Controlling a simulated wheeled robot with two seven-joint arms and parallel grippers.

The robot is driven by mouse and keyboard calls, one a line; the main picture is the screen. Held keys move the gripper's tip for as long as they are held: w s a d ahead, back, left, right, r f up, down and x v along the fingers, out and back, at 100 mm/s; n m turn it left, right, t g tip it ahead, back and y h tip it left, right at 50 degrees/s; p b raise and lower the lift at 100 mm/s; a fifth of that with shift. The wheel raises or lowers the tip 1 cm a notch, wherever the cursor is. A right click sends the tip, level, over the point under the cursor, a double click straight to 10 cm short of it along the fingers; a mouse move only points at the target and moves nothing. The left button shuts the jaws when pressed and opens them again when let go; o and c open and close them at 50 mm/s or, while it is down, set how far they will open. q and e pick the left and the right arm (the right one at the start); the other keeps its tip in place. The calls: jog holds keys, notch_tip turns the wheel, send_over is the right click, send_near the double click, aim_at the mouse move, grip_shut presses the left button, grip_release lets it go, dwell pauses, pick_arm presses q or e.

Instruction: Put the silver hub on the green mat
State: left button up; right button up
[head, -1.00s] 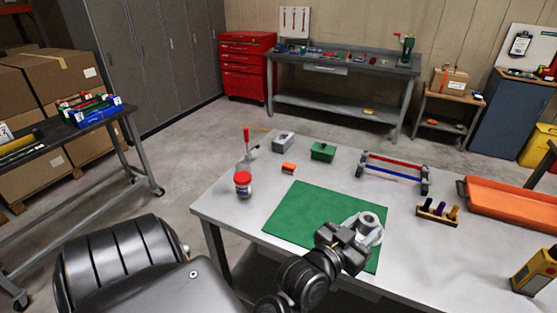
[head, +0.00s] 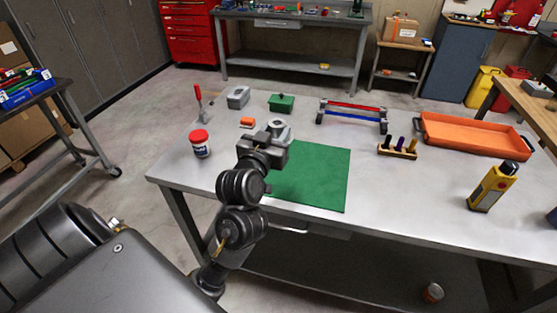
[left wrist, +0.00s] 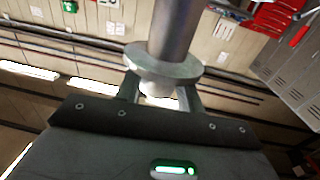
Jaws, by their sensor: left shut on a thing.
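My left gripper (head: 268,145) is shut on the silver hub (head: 279,129), a grey metal piece with a round flange and a tube. In the left wrist view the hub (left wrist: 163,68) sits between the fingers, its tube running to the top edge. The green mat (head: 318,178) lies flat on the metal table. In the head view the hub shows at the mat's far left corner, and the gripper and arm cover part of the mat's left side. The height of the hub above the table is hard to tell. My right gripper is out of view.
Left of the arm stands a red-lidded jar (head: 200,143).

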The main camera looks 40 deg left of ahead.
pick_arm(q)
jog(key=w+a+f, duration=0.5)
jog(key=a+f, duration=0.4)
jog(key=a, duration=0.3)
jog(key=shift+w, duration=0.3)
notch_tip(320, 180, down, 4)
jog(key=shift+w+a+r+p, duration=0.1)
jog(key=shift+r+p, duration=0.05)
jog(key=shift+p, duration=0.3)
jog(key=o, duration=1.2)
jog(key=shift+f, duration=0.2)
jog(key=shift+o, duration=0.2)
